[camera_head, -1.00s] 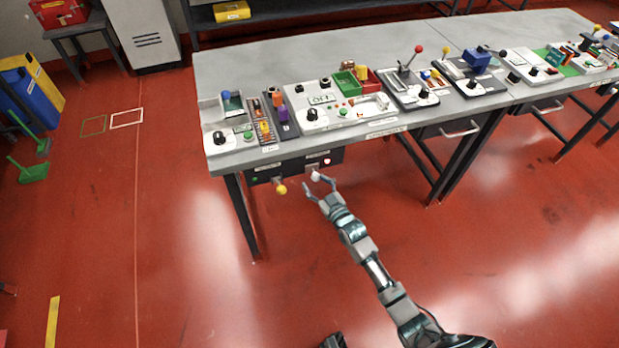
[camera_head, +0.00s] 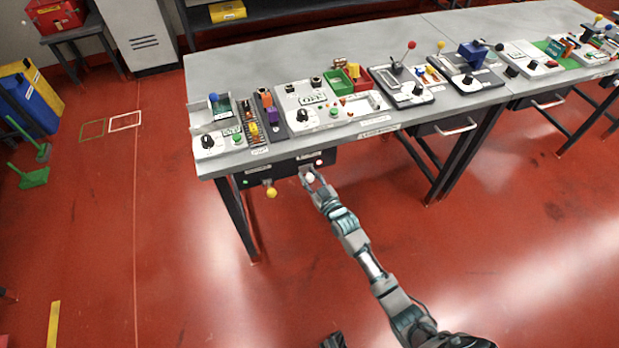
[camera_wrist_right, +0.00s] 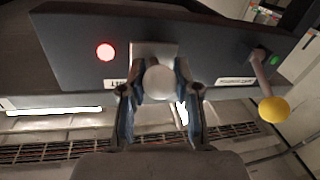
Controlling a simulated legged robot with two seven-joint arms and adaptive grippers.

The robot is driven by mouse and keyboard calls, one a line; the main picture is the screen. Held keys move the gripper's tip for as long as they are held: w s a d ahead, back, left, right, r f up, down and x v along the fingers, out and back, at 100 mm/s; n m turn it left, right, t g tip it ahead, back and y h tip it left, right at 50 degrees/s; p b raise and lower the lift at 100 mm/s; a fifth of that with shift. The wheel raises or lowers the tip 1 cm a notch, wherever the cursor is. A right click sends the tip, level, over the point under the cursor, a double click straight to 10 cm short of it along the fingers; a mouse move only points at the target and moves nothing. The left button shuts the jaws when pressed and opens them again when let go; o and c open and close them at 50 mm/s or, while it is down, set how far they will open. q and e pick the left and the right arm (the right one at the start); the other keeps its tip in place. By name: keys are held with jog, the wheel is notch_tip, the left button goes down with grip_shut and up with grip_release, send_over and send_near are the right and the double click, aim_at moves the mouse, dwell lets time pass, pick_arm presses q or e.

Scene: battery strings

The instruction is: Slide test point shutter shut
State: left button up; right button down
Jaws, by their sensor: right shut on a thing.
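A dark panel box (camera_head: 290,166) hangs under the front left edge of the workbench. A white round knob (camera_head: 310,178) sticks out of it, and it also shows in the right wrist view (camera_wrist_right: 160,83) in front of a light plate (camera_wrist_right: 143,52). My right gripper (camera_head: 310,180) is shut on the white knob, a finger on each side of it in the right wrist view (camera_wrist_right: 160,92). A yellow knob on a lever (camera_head: 271,192) hangs to the left; in the right wrist view the yellow knob (camera_wrist_right: 274,109) is at the right. Label text is unreadable.
A red light (camera_wrist_right: 105,52) glows by the white knob and a green light (camera_wrist_right: 275,60) by the yellow one. The workbench (camera_head: 300,60) carries several control panels above. The red floor in front is clear.

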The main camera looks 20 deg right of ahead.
aim_at(318, 163)
jog(key=d, duration=0.2)
jog(key=d+f, duration=0.1)
jog(key=d, duration=0.2)
jog(key=shift+s+d+f, duration=0.1)
jog(key=shift+f, duration=0.1)
jog(key=shift+d, duration=0.15)
jog(key=c, duration=1)
grip_release()
jog(key=shift+d, duration=0.15)
jog(key=shift+c, duration=0.2)
jog(key=shift+o, duration=1.1)
jog(key=shift+d, duration=0.1)
jog(key=shift+r, duration=0.2)
jog(key=shift+s+r, duration=0.1)
pick_arm(q)
jog(key=shift+w+a+f, duration=0.1)
jog(key=shift+a, duration=0.3)
pick_arm(e)
jog(key=v, duration=1.1)
jog(key=shift+s+d, duration=0.25)
